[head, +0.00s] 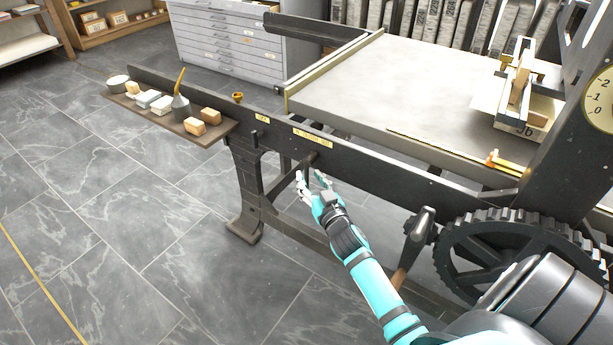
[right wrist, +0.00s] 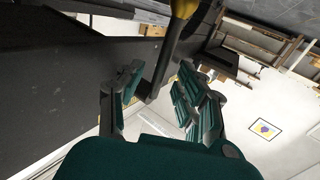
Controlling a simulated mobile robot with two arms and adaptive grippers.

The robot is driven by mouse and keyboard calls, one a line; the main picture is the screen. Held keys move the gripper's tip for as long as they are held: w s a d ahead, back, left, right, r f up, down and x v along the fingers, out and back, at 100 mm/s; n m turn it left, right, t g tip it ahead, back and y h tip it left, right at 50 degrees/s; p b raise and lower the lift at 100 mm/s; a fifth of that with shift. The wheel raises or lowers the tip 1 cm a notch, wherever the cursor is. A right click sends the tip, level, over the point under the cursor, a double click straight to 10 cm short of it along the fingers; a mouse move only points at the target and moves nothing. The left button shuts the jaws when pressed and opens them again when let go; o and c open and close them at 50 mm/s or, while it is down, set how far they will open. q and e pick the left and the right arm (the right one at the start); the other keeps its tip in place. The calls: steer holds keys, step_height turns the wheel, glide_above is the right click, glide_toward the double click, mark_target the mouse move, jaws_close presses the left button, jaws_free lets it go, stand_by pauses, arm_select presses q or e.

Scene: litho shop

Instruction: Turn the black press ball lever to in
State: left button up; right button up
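A dark lever (head: 307,160) sits on the side of the black press rail, below a small yellow label plate (head: 312,137). In the right wrist view its dark bar (right wrist: 166,62) runs up to a yellow rounded end (right wrist: 184,8) at the top edge. My right gripper (head: 314,180) is just below and in front of the lever in the head view. In the right wrist view my right gripper (right wrist: 158,92) is open, its fingers apart on either side of the bar. I cannot tell whether a finger touches it. My left gripper is not in view.
A toothed gear wheel (head: 500,262) and a crank with a wooden handle (head: 403,268) are right of my right arm. A side shelf (head: 150,118) with small blocks is at left. The press bed (head: 375,85) lies behind the rail. The tiled floor at left is clear.

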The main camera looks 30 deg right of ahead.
steer(key=shift+w+d, duration=0.15)
steer(key=shift+w, duration=0.6)
steer(key=shift+w+d, duration=0.1)
steer(key=shift+w, duration=0.6)
steer(key=shift+c, duration=0.2)
jaws_close()
steer(key=shift+f, duration=0.15)
